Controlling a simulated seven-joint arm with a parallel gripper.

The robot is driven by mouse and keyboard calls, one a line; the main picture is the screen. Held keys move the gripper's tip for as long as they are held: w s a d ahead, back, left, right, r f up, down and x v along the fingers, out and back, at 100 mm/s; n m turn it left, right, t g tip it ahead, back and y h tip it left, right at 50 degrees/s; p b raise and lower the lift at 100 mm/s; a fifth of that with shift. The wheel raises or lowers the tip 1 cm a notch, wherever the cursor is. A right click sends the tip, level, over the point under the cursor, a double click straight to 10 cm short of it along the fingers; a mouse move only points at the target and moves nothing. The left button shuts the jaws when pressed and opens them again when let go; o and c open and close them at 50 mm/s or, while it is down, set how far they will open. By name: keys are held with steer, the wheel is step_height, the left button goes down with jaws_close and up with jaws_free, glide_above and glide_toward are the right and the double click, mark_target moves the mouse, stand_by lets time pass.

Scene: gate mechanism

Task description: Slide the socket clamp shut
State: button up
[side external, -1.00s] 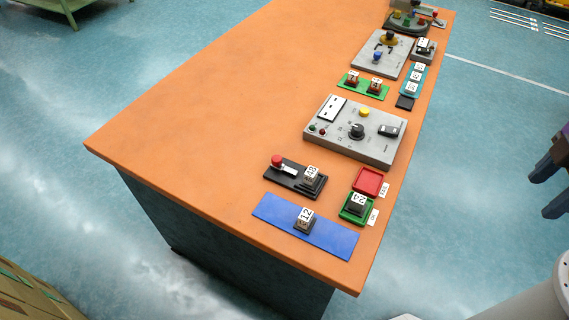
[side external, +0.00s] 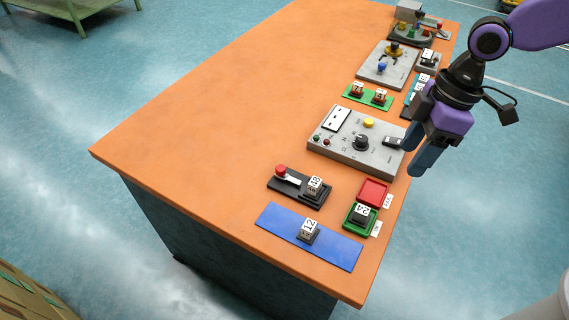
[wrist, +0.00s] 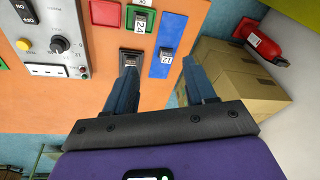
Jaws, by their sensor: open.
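The socket clamp (side external: 291,195) is a black base at the near part of the table. A red-knobbed handle (side external: 281,171) with a pale bar is at its left end, and a grey block marked 48 (side external: 313,187) sits at its right end. Whether the block is gripped cannot be told. My gripper (side external: 418,148) is open and empty, high to the right of the clamp, over the grey panel's right side. In the wrist view, the block end of the clamp (wrist: 131,56) shows just beyond the left finger of my gripper (wrist: 160,78); the red knob is not visible there.
A blue strip with block 12 (side external: 274,218) lies in front of the clamp. Red (side external: 373,192) and green (side external: 346,220) trays sit to its right, the green one holding block 24. The grey knob panel (side external: 340,148) stands behind. The table's left side is clear.

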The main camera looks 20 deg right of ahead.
steer(key=w+a+f+y, duration=0.1)
steer(key=w+a+f, duration=0.2)
steer(key=w+a, duration=0.65)
steer(key=t, duration=0.1)
glide_toward(281, 168)
steer(key=shift+n+y, duration=0.4)
steer(key=shift+y, duration=0.1)
steer(key=x, duration=0.8)
steer(key=shift+d+f, duration=0.3)
steer(key=shift+f, duration=0.15)
